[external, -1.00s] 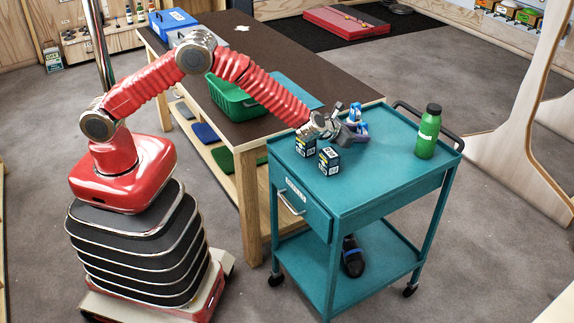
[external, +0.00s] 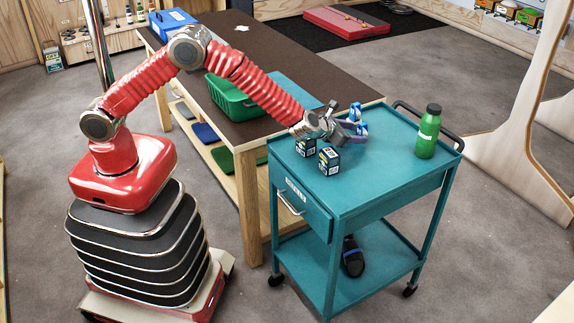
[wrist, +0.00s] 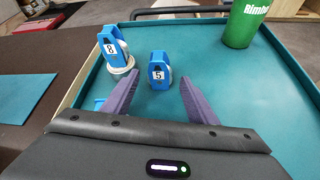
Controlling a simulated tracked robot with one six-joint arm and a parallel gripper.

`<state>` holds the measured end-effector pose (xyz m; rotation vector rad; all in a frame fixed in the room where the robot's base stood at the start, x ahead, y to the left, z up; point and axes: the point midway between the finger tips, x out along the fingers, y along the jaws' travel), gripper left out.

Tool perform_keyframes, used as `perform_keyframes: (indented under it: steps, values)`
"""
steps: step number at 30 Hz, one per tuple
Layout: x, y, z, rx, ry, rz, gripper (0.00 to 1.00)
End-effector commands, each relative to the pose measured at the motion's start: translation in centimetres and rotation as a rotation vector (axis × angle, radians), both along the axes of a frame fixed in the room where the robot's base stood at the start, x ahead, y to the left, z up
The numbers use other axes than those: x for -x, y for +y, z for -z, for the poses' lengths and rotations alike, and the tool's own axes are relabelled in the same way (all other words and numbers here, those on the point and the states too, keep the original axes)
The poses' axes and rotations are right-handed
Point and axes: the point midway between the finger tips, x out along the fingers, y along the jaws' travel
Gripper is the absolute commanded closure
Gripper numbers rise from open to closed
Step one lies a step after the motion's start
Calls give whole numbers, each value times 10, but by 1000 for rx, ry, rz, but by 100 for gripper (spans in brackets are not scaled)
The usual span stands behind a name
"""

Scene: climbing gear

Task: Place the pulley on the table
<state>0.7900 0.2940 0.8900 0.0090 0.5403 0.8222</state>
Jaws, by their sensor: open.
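Two blue pulleys stand on the teal cart top. The pulley marked 5 (wrist: 159,72) is straight ahead in the wrist view, apart from the purple fingers on either side. The pulley marked 8 (wrist: 112,46) is at its left, with a pale round part at its foot. In the external view the blue pulleys (external: 356,112) are partly hidden by my gripper (external: 347,123). My gripper (wrist: 160,77) is open and empty, its fingertips to the left and right of pulley 5; the exact depth is unclear. The brown-topped table (external: 285,58) is beside the cart.
Two small dark boxes (external: 329,161) stand near the cart's front left. A green bottle (external: 428,132) stands at its right. A green basket (external: 232,98) and a teal mat (external: 296,92) lie on the table. Much of the brown tabletop is clear.

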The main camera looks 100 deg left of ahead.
Motion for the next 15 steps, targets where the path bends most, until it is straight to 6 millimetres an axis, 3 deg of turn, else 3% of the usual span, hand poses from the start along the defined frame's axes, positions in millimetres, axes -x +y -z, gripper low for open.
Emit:
perform_keyframes:
  steps: [15]
  values:
    - [42,-54,-35,0,1,1,47]
